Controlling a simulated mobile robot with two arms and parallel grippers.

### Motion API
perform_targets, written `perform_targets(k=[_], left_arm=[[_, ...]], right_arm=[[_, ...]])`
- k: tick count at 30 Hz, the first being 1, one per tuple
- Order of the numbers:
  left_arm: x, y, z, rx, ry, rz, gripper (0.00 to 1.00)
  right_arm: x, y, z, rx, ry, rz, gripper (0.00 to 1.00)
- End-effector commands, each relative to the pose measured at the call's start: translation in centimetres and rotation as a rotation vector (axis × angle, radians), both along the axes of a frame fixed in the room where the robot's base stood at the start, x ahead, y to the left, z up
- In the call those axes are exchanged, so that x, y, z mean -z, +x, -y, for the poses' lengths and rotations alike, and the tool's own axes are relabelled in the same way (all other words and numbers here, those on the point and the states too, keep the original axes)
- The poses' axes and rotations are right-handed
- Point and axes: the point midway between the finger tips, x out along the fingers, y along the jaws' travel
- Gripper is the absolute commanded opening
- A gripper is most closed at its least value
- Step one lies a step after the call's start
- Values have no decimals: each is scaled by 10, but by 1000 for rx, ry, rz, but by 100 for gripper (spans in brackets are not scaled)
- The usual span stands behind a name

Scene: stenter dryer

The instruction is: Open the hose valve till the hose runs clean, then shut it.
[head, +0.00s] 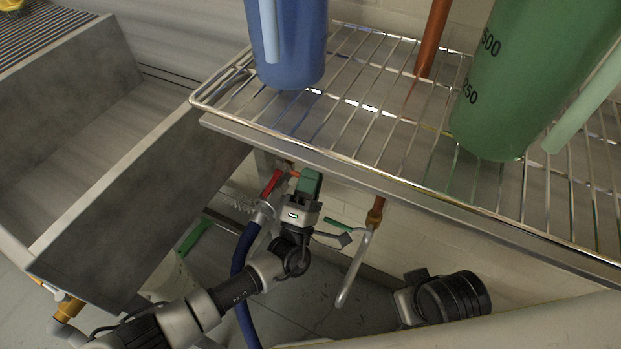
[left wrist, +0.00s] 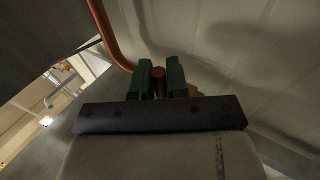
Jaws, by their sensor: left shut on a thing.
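My left gripper (head: 310,184) is under the front edge of the wire shelf, its green fingers pointing up. In the left wrist view its fingers (left wrist: 160,78) are shut around a small round copper-coloured piece (left wrist: 159,84). It sits where the hose valve is, but I cannot tell whether it is the valve's handle. A red part (head: 272,183) shows just left of the gripper, above a metal fitting. The blue hose (head: 241,255) hangs down from there, behind my arm. The hose's outlet and any water are not visible. My right gripper is not in view.
The wire shelf (head: 380,118) overhangs the gripper and carries a blue jug (head: 290,45) and a green jug (head: 525,85). A grey metal trough (head: 135,195) stands left. A copper pipe (head: 377,211) and a bent grey handle (head: 354,270) are to the right.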

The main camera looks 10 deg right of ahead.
Motion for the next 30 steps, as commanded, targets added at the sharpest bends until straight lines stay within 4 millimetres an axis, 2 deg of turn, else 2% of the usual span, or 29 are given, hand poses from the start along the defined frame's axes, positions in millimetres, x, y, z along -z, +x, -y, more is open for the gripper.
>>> perform_targets(k=[19, 20, 24, 30], left_arm=[[6, -1, 1, 2, 46, 24, 0], [6, -1, 0, 2, 46, 23, 18], [5, -1, 0, 1, 44, 24, 39], [4, 0, 0, 0, 40, 24, 40]], right_arm=[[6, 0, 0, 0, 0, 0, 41], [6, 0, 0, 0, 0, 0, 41], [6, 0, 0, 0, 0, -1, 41], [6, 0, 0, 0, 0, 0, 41]])
